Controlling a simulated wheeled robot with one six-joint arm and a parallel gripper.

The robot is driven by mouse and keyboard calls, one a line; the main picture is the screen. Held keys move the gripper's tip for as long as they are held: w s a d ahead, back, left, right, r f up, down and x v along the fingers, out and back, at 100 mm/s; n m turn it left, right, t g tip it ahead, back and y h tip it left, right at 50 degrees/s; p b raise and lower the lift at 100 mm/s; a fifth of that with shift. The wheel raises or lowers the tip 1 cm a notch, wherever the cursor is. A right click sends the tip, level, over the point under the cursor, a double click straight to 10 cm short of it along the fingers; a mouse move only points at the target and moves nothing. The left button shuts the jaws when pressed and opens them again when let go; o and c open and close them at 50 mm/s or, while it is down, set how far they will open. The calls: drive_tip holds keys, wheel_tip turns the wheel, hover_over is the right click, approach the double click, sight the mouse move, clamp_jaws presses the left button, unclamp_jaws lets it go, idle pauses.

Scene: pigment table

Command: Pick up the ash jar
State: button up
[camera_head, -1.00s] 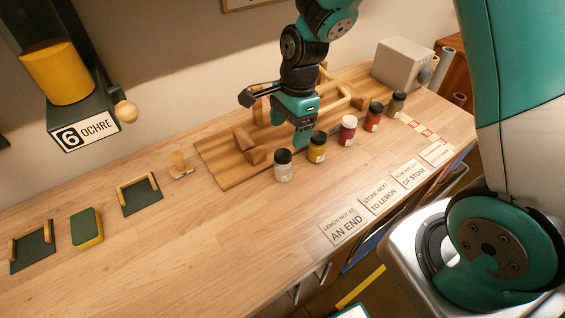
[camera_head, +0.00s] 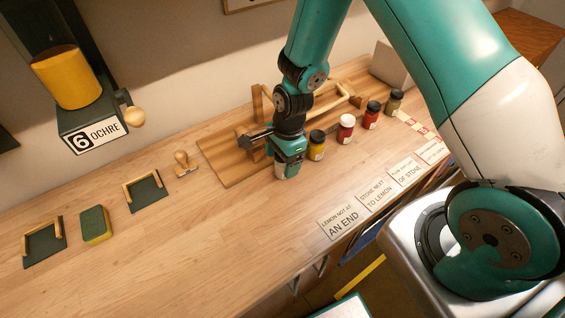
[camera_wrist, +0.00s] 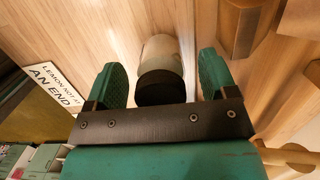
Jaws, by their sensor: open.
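The pale jar with a black lid, likely the ash jar (camera_wrist: 160,47), stands at the left end of the jar row. In the wrist view it lies between the two green fingers, with a gap on each side. My gripper (camera_head: 287,168) is open and points down over this jar in the head view, hiding most of it. In the wrist view the fingers of my gripper (camera_wrist: 161,70) are beside the lid and do not appear to touch it. No label on the jar is readable.
A yellow jar (camera_head: 317,147) stands close to the right, then a crimson jar (camera_head: 346,130), a red jar (camera_head: 371,116) and an olive jar (camera_head: 394,103). A wooden rack (camera_head: 228,160) is behind. Label cards (camera_head: 338,221) lie in front.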

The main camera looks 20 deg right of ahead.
drive_tip(key=c, duration=1)
drive_tip(key=shift+r, duration=0.15)
